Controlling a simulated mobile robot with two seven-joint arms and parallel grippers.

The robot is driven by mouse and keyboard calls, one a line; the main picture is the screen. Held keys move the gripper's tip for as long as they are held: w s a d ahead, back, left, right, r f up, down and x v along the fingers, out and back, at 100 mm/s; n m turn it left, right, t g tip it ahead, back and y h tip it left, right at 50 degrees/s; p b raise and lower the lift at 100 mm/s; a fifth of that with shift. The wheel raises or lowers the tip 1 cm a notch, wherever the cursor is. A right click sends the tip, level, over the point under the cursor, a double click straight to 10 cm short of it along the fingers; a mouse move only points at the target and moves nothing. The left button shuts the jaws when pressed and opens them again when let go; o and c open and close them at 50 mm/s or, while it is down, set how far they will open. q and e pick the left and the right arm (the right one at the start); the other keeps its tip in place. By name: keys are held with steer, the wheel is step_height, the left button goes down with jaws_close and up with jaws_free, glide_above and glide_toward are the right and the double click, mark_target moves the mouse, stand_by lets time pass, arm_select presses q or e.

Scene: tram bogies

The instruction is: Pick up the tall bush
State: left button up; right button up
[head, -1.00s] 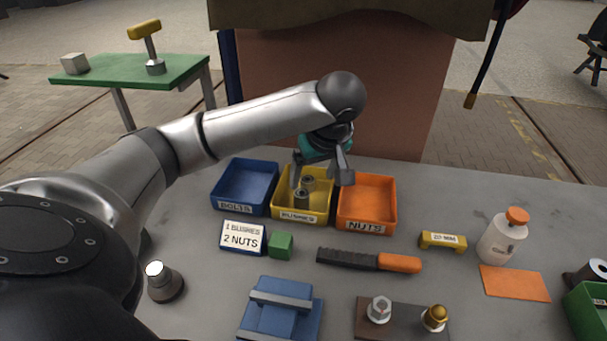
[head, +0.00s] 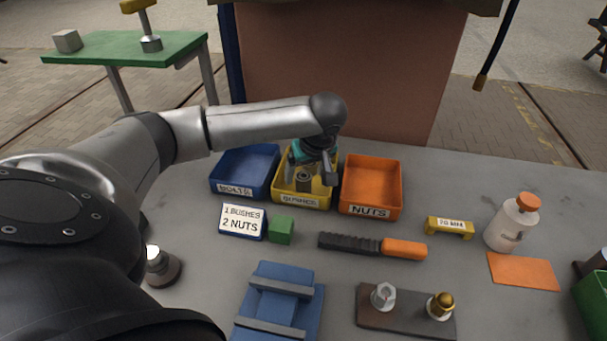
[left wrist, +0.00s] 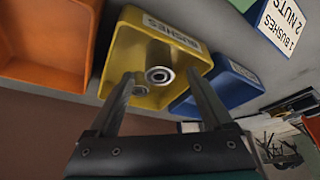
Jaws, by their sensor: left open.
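The yellow bushes bin (head: 302,203) stands between the blue and orange bins. A grey metal bush (head: 304,180) with a hole in its top stands upright in it. The same bush (left wrist: 159,76) shows between the fingertips in the left wrist view. Contact is not visible. My right gripper is not in view.
The blue bolts bin (head: 233,190) and orange nuts bin (head: 369,212) flank the yellow bin closely. In front are a card (head: 242,222), a green block (head: 281,230), an orange-handled tool (head: 403,249) and a blue fixture (head: 272,307).

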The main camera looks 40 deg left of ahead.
mark_target(304, 176)
arm_select(q)
steer(key=x, duration=0.4)
steer(key=shift+w+r+b, duration=0.1)
steer(key=shift+w+b, duration=0.05)
steer(key=shift+b, duration=0.2)
jaws_close()
stand_by(0.4)
